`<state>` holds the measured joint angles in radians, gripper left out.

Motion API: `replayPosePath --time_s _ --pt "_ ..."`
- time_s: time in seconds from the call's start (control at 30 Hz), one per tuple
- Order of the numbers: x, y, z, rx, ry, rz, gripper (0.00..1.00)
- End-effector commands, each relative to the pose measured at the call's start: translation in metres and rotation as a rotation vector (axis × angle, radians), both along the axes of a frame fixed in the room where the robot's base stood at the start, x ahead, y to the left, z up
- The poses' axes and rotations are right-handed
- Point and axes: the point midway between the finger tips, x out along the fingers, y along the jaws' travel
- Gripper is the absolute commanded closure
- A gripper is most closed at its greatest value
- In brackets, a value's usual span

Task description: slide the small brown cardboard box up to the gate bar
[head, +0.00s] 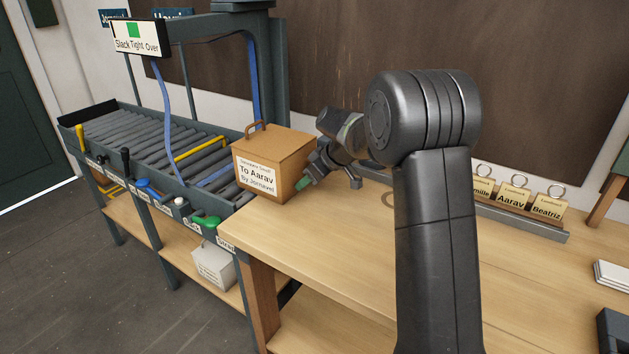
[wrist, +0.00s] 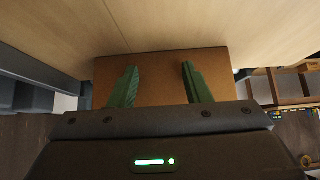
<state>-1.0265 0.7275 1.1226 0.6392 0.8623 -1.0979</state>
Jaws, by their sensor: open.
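The small brown cardboard box (head: 285,167), with a top handle and a label reading "To Aarav", stands upright where the wooden bench meets the roller conveyor. A yellow bar (head: 200,149), which looks like the gate bar, lies across the rollers, left of the box with a short gap between. My gripper (head: 328,182) is open at the box's right side. In the wrist view the box (wrist: 158,66) lies in front of my two green fingertips (wrist: 158,68). I cannot tell whether they touch it.
The roller conveyor (head: 130,133) runs to the left, with coloured levers along its front edge. A blue strap hangs from the overhead frame, which carries a "Slack Tight Over" sign (head: 138,38). Name tags (head: 512,196) stand in a rack at the right. The bench front (head: 310,245) is clear.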

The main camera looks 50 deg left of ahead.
Motion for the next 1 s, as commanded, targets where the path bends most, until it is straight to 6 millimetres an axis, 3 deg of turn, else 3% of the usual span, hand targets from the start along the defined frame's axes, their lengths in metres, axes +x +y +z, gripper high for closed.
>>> replayPosePath --time_s 0.27,0.7,1.0 --pt "-0.001 0.004 0.000 0.000 -0.001 0.001 0.56" --pt "-0.014 0.058 0.000 0.000 -0.001 0.001 0.56" --pt "-0.015 0.063 0.000 0.001 -0.001 0.000 0.56"
